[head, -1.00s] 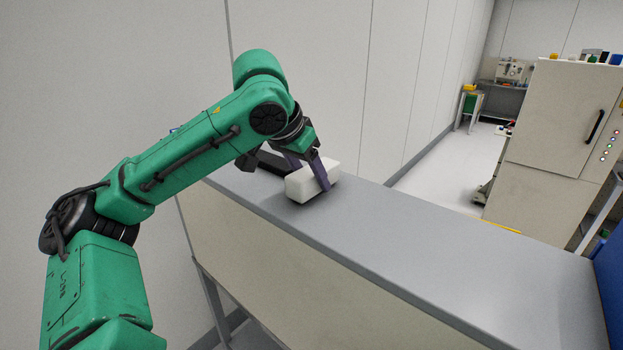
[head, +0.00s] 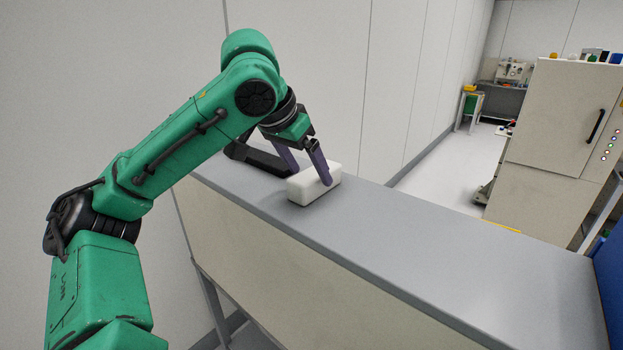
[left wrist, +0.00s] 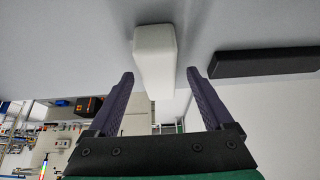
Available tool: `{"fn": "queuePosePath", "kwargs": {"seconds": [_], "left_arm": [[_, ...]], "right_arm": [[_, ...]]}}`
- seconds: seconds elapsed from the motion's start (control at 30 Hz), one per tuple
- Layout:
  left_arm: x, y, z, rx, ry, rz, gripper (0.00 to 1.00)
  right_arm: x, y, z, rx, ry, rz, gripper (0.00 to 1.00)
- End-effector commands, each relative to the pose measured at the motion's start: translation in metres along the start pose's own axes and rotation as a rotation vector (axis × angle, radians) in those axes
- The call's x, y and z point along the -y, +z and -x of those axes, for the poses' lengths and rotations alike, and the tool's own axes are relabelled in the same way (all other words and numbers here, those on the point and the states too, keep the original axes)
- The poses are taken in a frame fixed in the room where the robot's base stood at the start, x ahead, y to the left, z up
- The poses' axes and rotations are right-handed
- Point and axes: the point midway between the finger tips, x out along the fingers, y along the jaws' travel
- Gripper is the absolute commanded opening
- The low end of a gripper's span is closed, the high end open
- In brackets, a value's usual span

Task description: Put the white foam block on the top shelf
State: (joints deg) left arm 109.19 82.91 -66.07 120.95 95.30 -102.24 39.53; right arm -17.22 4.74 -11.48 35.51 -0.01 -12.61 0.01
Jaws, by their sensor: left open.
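The white foam block (head: 309,191) lies on the grey top surface (head: 400,238) of a long bench-like unit. It also shows in the left wrist view (left wrist: 154,50), just beyond and between the fingertips. My left gripper (head: 311,178) is open above the block. In the head view one purple finger overlaps the block's near side, and the other is partly behind it. In the left wrist view gaps show beside both fingers (left wrist: 160,73), so the block is not gripped. My right gripper is not in view.
A black bar-shaped object (head: 256,158) lies on the surface behind the block, close to the wall. The surface to the right of the block is clear. A beige cabinet (head: 550,140) with small items on top stands at the right.

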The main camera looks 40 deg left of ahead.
Motion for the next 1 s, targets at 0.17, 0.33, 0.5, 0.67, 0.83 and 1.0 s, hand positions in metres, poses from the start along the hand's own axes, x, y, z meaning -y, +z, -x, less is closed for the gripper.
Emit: {"fn": "queuePosePath", "kwargs": {"seconds": [0.17, 0.33, 0.5, 0.67, 0.83, 1.0], "left_arm": [[-0.001, 0.000, 0.045, -0.006, 0.003, -0.003, 0.85], [0.000, -0.004, 0.089, -0.003, -0.003, 0.000, 0.85], [0.000, -0.001, 0.093, 0.000, -0.002, 0.000, 0.85], [0.000, 0.000, 0.091, 0.000, -0.002, 0.000, 0.85], [0.000, 0.000, 0.091, 0.000, -0.002, 0.000, 0.85], [0.000, 0.000, 0.091, 0.000, -0.002, 0.000, 0.85]], "right_arm": [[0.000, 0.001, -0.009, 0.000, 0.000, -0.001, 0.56], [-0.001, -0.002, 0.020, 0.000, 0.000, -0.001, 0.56], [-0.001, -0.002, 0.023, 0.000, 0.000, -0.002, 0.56], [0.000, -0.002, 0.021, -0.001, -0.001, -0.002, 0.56], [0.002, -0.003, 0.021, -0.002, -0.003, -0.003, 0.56], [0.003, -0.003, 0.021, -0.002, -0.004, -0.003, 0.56]]}}
